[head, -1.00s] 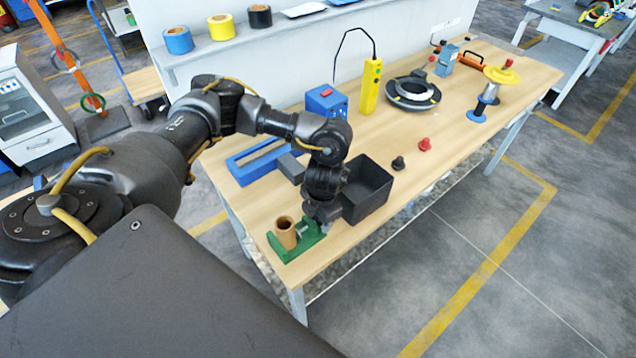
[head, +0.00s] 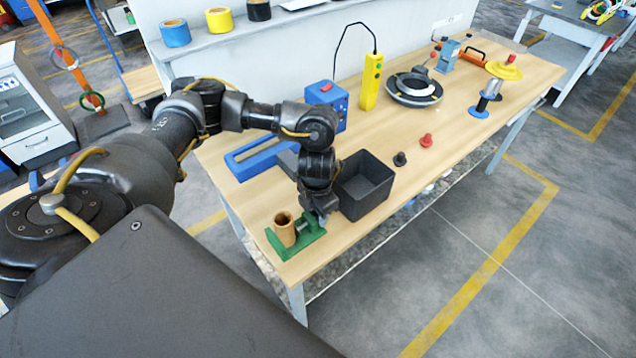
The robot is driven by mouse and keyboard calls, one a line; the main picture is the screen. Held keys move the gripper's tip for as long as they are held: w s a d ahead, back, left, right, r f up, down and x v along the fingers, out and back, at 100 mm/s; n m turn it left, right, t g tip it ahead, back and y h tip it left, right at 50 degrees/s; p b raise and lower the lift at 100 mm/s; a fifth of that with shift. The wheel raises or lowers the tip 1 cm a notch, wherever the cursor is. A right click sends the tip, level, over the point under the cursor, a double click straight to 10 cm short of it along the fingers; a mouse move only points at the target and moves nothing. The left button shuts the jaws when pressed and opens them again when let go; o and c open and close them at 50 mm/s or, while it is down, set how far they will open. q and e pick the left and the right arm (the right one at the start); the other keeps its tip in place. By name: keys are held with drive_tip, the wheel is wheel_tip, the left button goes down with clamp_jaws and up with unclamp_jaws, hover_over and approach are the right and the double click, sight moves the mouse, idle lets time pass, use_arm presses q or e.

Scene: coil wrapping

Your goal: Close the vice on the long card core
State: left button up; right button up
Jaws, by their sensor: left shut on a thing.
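The green vice (head: 288,252) lies at the near left corner of the wooden table. The long card core (head: 284,232), a brown open tube, stands upright between the vice's jaws. A small gap with a grey part shows between the core and the jaw on the right. My left gripper (head: 321,219) points down at the right end of the vice and is shut on that side of it. Its fingertips and the exact part held are mostly hidden by the wrist. I cannot tell whether the jaw touches the core. My right gripper is out of view.
A black open bin (head: 367,192) stands close right of my left gripper. A blue frame (head: 262,160) and a blue box (head: 327,101) are behind. Black (head: 400,159) and red (head: 426,140) knobs lie farther right. The table's front edge is near the vice.

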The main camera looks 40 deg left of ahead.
use_arm(q)
drive_tip(key=shift+a+f+h+b, duration=0.15)
drive_tip(key=shift+f+h+b, duration=0.15)
drive_tip(key=shift+h+b, duration=0.1)
drive_tip(key=shift+r, duration=0.3)
drive_tip(key=o, duration=1)
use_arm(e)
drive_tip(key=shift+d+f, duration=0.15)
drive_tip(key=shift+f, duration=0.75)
use_arm(q)
drive_tip(key=r, duration=0.6)
drive_tip(key=a+r, duration=0.1)
drive_tip(key=r, duration=0.2)
drive_tip(key=shift+w+r+b, duration=0.25)
drive_tip(key=shift+r+b, duration=0.05)
drive_tip(key=shift+b, duration=0.05)
drive_tip(key=shift+a+r, duration=0.1)
drive_tip(key=shift+r, duration=0.5)
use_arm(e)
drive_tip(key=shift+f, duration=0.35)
